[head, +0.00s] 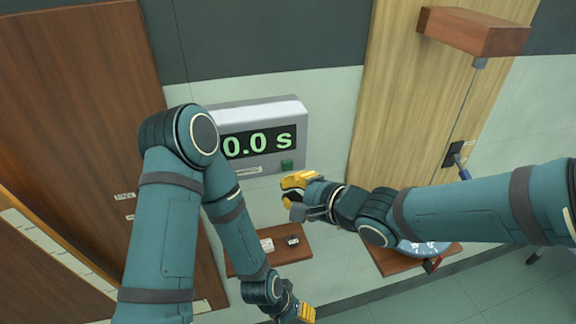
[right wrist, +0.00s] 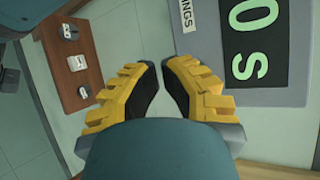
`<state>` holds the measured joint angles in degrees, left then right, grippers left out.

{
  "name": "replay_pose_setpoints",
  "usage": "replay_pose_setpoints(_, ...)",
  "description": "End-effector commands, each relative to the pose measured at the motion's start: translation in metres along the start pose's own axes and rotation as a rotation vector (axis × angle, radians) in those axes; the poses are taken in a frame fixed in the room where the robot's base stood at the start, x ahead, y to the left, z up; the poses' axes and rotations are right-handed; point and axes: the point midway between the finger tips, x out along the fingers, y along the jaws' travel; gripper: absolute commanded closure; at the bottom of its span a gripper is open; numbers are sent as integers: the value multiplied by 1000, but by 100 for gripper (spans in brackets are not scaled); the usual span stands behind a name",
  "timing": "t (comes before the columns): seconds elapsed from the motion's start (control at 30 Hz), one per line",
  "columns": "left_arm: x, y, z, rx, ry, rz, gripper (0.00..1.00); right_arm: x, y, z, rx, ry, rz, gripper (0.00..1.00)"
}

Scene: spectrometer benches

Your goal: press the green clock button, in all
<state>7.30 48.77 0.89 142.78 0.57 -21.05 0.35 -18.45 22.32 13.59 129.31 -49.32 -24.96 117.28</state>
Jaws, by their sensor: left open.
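The clock (head: 205,116) is a grey box on the wall with a dark display (head: 262,142) reading 0.0 s in the head view. The green button (head: 287,165) sits on its front, below the display at the right. My right gripper (head: 291,192) is just below the button in the picture; whether it touches anything is unclear. In the right wrist view its two yellow fingers (right wrist: 159,66) show a narrow gap with nothing held. That view shows part of the display (right wrist: 255,45), but not the button. My left gripper (head: 299,314) is low in the head view, open, partly cut off.
A small brown shelf (head: 240,266) below the clock carries small white and dark blocks; it also shows in the right wrist view (right wrist: 55,25). A wooden panel (head: 385,100) with a brown block (head: 474,32) stands right.

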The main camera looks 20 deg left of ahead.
Motion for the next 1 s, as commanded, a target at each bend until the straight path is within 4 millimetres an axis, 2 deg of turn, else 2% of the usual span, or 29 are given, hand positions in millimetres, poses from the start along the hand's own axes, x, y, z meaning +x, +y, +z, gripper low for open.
replay_pose_setpoints(0.4,-5,2,-1,0,0,0,41,-27,14,14,0,1,-1,100)
replay_pose_setpoints(1.0,-5,2,-1,0,0,0,41,-27,15,14,-1,1,0,100)
